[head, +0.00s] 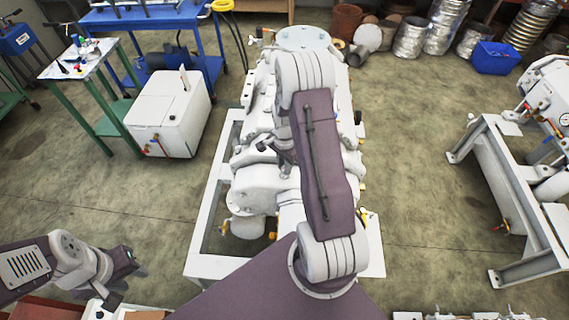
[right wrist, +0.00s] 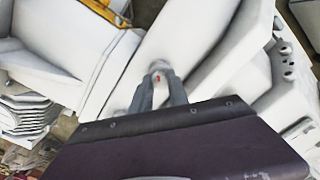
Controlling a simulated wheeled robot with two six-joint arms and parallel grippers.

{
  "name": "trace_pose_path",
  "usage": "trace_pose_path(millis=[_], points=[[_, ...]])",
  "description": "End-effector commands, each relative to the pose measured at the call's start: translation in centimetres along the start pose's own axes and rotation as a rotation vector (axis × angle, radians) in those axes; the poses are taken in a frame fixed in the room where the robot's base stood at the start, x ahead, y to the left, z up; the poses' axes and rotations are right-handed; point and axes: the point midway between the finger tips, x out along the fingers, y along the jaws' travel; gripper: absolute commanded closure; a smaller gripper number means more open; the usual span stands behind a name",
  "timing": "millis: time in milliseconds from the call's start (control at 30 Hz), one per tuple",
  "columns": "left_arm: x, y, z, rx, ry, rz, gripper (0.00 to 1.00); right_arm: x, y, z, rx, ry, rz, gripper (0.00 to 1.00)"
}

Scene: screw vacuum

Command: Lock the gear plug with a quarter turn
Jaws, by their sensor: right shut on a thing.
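The white machine (head: 262,188) stands on a pale frame in the middle of the head view. My right arm reaches over it and hides much of it. My right gripper (head: 268,148) is beside the machine's upper body, its fingertips hard to make out there. In the right wrist view the right gripper (right wrist: 158,88) is shut on a small grey gear plug (right wrist: 157,68) with a red mark, against the white housing. How far the plug sits in the housing is hidden. My left gripper (head: 122,278) is low at the left, away from the machine; its finger opening is unclear.
A white box unit (head: 168,115) and a green-legged table (head: 80,60) stand at the left. A grey frame (head: 510,190) with equipment stands at the right. Metal ducts and a blue bin (head: 495,58) are at the back. Floor is clear on both sides of the machine.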

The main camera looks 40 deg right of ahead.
Motion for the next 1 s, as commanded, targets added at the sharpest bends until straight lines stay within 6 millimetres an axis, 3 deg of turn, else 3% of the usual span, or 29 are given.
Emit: trace_pose_path(millis=[100, 300, 333, 400, 767, 1000], points=[[-0.3, 0.0, 0.0, 0.000, 0.000, 0.000, 0.64, 0.0, 0.0, 0.0, 0.113, 0.000, 0.000, 1.00], [-0.2, 0.0, 0.0, 0.000, 0.000, 0.000, 0.64, 0.1, 0.0, 0.0, 0.130, 0.000, 0.000, 1.00], [-0.2, 0.0, 0.0, 0.000, 0.000, 0.000, 0.64, 0.1, 0.0, 0.0, 0.129, 0.000, 0.000, 0.74], [-0.2, 0.0, 0.0, 0.000, 0.000, 0.000, 0.64, 0.1, 0.0, 0.0, 0.129, 0.000, 0.000, 0.54], [-0.2, 0.0, 0.0, 0.000, 0.000, 0.000, 0.64, -0.4, -0.1, 0.0, 0.127, 0.001, -0.001, 0.54], [0.1, 0.0, 0.0, 0.000, 0.000, 0.000, 0.64, -5.3, -0.1, -0.1, 0.127, 0.003, -0.005, 0.54]])
